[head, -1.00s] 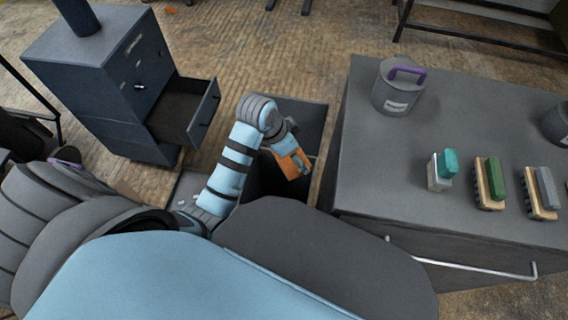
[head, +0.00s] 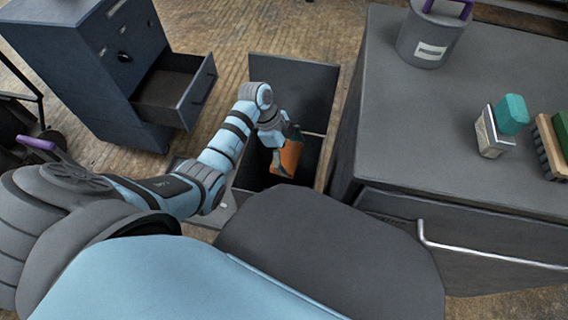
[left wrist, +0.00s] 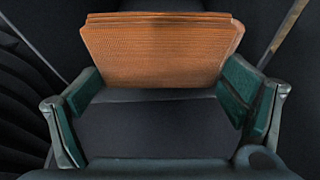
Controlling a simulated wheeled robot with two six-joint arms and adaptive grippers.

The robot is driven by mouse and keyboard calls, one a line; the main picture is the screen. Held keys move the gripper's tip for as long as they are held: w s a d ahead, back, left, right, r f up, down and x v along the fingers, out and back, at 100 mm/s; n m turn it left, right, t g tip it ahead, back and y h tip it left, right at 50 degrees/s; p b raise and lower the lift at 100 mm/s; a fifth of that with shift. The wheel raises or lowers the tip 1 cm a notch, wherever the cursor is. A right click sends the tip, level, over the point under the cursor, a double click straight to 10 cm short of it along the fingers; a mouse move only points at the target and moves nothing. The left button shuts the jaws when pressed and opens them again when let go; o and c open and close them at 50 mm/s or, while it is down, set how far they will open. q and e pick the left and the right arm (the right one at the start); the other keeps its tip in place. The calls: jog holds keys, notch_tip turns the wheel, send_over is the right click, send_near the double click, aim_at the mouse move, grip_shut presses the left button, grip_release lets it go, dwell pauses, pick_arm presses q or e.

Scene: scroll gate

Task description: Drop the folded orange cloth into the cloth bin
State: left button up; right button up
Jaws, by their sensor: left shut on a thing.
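The folded orange cloth (head: 287,160) hangs from my left gripper (head: 283,150) in the head view. In the left wrist view the cloth (left wrist: 160,50) spans between the two green-padded fingers of my left gripper (left wrist: 160,105), which is shut on it. The cloth bin appears to be the dark open box (head: 292,78) beside the grey cabinet; the gripper and cloth are over its opening. The bin's inside is dark, and its near part is hidden behind my body. My right gripper is not in view.
A grey cabinet (head: 475,130) stands right of the bin, holding a lidded canister (head: 430,42) and several brushes or blocks. A blue drawer unit (head: 85,60) stands at the left with one drawer (head: 178,92) pulled open. Bare floor lies behind the bin.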

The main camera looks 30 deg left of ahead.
pick_arm(q)
jog(key=o, duration=0.8)
jog(key=shift+o, duration=0.2)
jog(key=v, duration=1.2)
